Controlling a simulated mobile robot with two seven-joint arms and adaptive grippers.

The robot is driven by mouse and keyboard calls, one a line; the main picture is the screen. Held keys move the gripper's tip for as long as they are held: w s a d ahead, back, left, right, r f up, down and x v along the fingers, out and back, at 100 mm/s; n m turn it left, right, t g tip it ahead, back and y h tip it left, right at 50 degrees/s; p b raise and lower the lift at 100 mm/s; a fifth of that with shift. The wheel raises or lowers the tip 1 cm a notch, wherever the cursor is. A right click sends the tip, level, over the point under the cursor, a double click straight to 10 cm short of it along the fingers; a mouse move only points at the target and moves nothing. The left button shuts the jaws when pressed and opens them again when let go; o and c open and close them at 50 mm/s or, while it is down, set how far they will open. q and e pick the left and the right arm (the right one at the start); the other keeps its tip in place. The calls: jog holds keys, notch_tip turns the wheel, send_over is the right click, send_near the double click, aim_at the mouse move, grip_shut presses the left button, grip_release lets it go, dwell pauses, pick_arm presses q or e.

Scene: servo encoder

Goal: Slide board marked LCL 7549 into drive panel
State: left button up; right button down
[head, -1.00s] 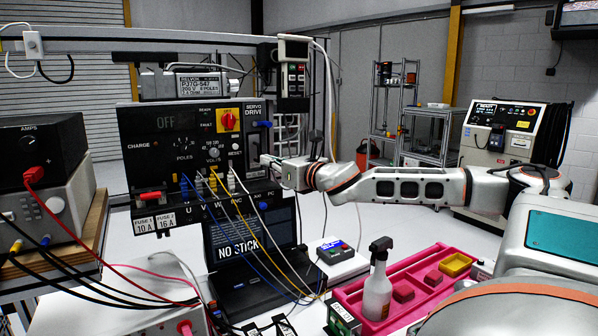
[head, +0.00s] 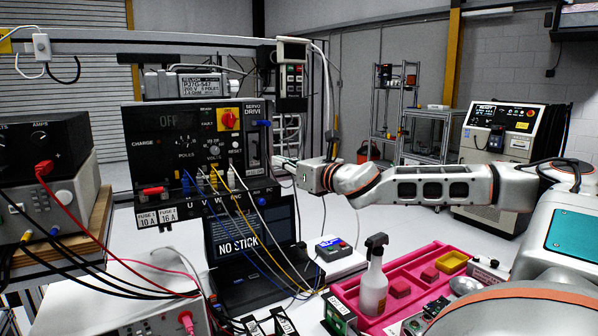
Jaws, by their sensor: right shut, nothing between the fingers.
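The drive panel (head: 160,138) is a black upright unit marked SERVO DRIVE, with a red and yellow switch, coloured plugs and a tall slot area (head: 252,148) at its right end. My right gripper (head: 279,163) is just right of the panel's right edge, pointing left at it, shut and empty. Its fingertips are small and partly lost against the panel's edge. I cannot read LCL 7549 anywhere. A green-edged labelled piece (head: 338,314) stands at the tray's left end, and a small circuit board (head: 432,309) lies by its front edge; I cannot tell their markings. My left gripper is not in view.
A laptop (head: 236,243) stands below the panel. Cables hang from the panel's front across the laptop. Bench instruments (head: 45,195) stand at left.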

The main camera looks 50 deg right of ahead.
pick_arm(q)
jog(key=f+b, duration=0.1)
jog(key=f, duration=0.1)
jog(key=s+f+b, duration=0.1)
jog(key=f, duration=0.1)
pick_arm(e)
jog(key=s, duration=0.7)
jog(key=shift+a, duration=0.3)
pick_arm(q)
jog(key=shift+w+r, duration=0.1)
